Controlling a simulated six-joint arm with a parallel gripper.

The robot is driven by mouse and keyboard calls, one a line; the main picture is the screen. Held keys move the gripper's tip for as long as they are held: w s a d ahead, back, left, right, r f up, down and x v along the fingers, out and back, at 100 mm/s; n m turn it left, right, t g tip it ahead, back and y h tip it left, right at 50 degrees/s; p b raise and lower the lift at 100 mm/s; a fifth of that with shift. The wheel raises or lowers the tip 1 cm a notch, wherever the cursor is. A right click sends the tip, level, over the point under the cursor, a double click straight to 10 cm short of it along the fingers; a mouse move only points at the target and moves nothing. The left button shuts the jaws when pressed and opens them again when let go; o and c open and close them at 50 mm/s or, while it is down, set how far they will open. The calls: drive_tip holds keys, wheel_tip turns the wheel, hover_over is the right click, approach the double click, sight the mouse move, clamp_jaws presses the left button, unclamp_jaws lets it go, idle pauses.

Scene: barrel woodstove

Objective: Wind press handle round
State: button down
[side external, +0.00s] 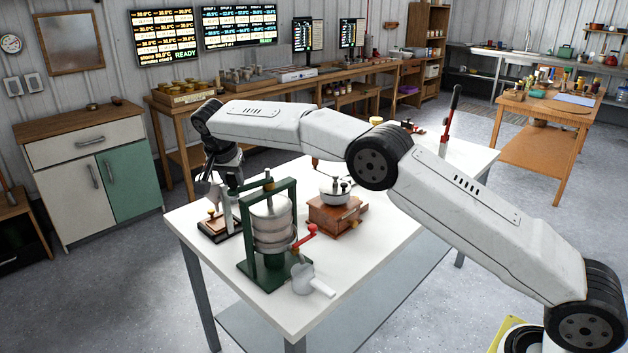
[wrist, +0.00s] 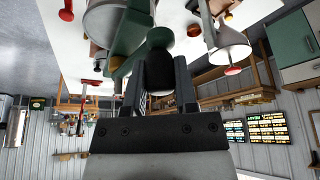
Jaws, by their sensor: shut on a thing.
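The press (side external: 268,235) stands upright on the white table, with a green frame and a pale round drum. In the wrist view its green frame (wrist: 130,38) and pale drum (wrist: 103,22) show beyond my fingers. My gripper (side external: 230,180) reaches down at the upper left of the press. In the wrist view my gripper (wrist: 160,80) is shut on a dark rounded knob, the grip of the press handle (wrist: 160,38). The fingers lie on both sides of the knob and hide part of it. The handle's link to the screw is hard to make out.
A wooden-based device with a pale upright part (side external: 220,226) stands close left of the press. A wooden grinder (side external: 336,213) stands to the right. The table's (side external: 390,235) right side has bare room.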

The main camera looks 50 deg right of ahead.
drive_tip(key=shift+c, duration=2)
unclamp_jaws()
drive_tip(key=v, duration=0.7)
drive_tip(key=shift+r, duration=0.4)
drive_tip(key=shift+a, duration=0.1)
drive_tip(key=shift+r, duration=0.1)
clamp_jaws()
drive_tip(key=s+d+r+m+t+y, duration=0.1)
drive_tip(key=s+t, duration=0.3)
drive_tip(key=s, duration=0.7)
drive_tip(key=shift+s+d+r+m, duration=0.15)
drive_tip(key=shift+d+r+m, duration=0.2)
drive_tip(key=shift+d+m, duration=0.25)
